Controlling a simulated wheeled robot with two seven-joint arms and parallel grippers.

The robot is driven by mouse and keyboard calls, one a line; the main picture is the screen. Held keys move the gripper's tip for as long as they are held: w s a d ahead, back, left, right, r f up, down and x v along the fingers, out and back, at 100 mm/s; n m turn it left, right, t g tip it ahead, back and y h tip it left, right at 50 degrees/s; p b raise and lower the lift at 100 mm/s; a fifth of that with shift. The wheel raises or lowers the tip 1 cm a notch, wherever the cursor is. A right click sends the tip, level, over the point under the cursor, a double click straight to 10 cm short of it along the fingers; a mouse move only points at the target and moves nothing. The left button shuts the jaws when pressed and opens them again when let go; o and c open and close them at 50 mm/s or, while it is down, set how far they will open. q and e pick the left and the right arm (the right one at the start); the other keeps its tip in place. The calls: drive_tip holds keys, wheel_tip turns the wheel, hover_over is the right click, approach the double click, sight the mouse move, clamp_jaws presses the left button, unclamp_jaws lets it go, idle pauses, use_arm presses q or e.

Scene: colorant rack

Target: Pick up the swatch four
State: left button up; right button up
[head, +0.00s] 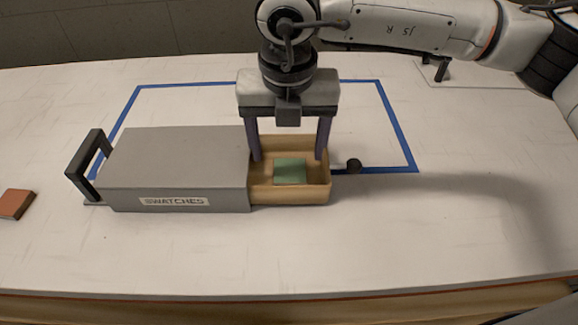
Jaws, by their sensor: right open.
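A green square swatch (290,171) lies in the open tan drawer (318,192) of a grey box (180,165) labelled "SWATCHES". My right gripper (287,158) points down over the drawer, its two dark fingers open and apart on the left and right of the green swatch. I cannot tell how far the fingertips reach into the drawer. An orange-brown swatch (15,204) lies on the table at the far left. No number is readable on either swatch. My left gripper is not in view.
The grey box has a black handle (90,165) on its left end. A black knob (353,165) sits at the drawer's right end. Blue tape (399,135) outlines an area on the white table (450,240). The table front and right are clear.

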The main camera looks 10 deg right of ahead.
sight(290, 170)
drive_tip(key=f, duration=0.3)
drive_tip(key=f+p, duration=0.1)
drive_tip(key=f, duration=0.1)
drive_tip(key=shift+w+d, duration=0.25)
drive_tip(key=shift+w, duration=0.1)
drive_tip(key=shift+f, duration=0.35)
drive_tip(key=shift+w, duration=0.1)
drive_tip(key=c, duration=1.1)
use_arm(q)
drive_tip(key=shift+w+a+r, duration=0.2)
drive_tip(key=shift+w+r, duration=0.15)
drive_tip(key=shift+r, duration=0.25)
